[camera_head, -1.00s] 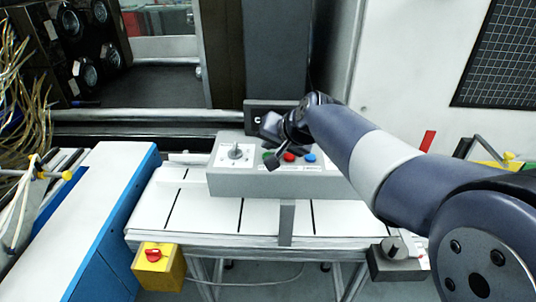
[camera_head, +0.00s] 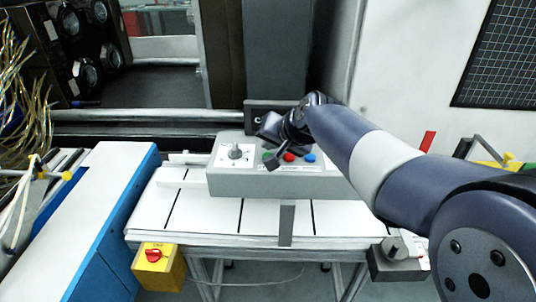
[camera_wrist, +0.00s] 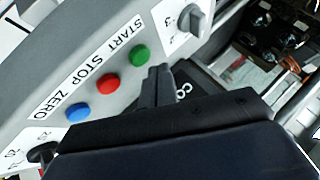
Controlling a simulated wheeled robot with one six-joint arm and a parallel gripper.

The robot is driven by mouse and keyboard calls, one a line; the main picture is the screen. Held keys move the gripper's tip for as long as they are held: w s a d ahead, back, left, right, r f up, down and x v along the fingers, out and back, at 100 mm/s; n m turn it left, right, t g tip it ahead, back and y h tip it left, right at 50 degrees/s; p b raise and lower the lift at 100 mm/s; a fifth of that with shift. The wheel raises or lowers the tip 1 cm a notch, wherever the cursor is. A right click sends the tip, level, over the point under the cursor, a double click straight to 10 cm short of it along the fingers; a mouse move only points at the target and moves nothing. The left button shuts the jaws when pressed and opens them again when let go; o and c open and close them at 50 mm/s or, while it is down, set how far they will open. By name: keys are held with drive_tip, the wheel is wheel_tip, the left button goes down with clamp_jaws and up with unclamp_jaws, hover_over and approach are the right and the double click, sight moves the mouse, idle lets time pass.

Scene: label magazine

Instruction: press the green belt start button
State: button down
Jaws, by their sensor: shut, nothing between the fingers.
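The green button (camera_head: 267,156), labelled START, is on the grey control box (camera_head: 270,182) and is partly hidden by my gripper in the head view. In the wrist view the green button (camera_wrist: 140,55) shows clear, with the red button (camera_wrist: 108,83) labelled STOP and the blue button (camera_wrist: 78,112) labelled ZERO in a row beside it. My gripper (camera_wrist: 159,72) is shut and empty, its tips right of and slightly below the green button in the wrist view. In the head view my gripper (camera_head: 273,162) is over the box. I cannot tell its height above it.
A rotary knob (camera_head: 235,152) stands on the box left of the buttons; it also shows in the wrist view (camera_wrist: 192,20). The box sits on the white conveyor (camera_head: 222,217). A yellow box with a red switch (camera_head: 153,256) is at the front left. A dark display (camera_head: 262,108) stands behind.

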drive_tip(key=shift+f, duration=0.1)
drive_tip(key=shift+f+b, duration=0.35)
drive_tip(key=shift+b, duration=0.1)
